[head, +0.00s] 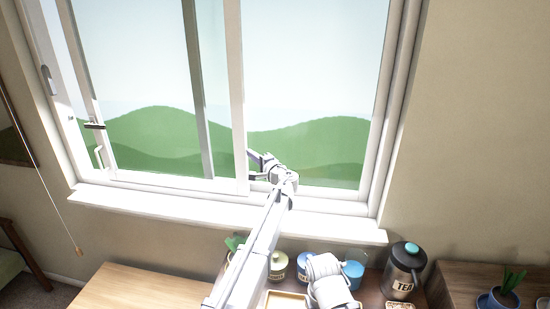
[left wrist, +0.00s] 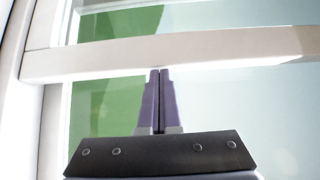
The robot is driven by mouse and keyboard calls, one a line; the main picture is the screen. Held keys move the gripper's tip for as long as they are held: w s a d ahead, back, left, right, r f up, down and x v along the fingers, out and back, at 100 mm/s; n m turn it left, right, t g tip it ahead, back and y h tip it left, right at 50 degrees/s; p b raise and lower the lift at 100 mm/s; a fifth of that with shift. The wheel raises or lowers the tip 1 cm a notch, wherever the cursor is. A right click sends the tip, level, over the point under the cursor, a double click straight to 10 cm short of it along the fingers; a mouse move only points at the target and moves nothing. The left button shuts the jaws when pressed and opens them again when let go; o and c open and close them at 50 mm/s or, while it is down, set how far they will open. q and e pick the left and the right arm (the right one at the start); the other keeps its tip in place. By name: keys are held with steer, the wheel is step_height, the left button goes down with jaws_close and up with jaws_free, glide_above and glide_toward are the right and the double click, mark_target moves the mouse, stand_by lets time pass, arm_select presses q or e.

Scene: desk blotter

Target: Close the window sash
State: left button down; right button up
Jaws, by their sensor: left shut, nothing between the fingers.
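The window sash (head: 237,100) is a white-framed sliding pane. Its right upright stands near the middle of the window, and its left upright (head: 85,70) stands a little in from the left side of the window frame (head: 385,95), with a gap between. My left gripper (head: 253,158) is shut and empty, just right of the sash's right upright. In the left wrist view my shut fingertips (left wrist: 159,73) are at the edge of a white bar (left wrist: 200,52); I cannot tell whether they touch it. My right gripper is not in view.
The white sill (head: 150,208) runs below the window. Beneath it are a dark TEA canister (head: 404,270), a blue pot (head: 353,272), a cream jar (head: 279,264) and a plant (head: 508,285). A pull cord (head: 50,190) hangs at left.

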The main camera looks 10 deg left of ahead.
mark_target(208, 148)
arm_select(q)
steer(key=a, duration=1.6)
steer(key=shift+w, duration=0.25)
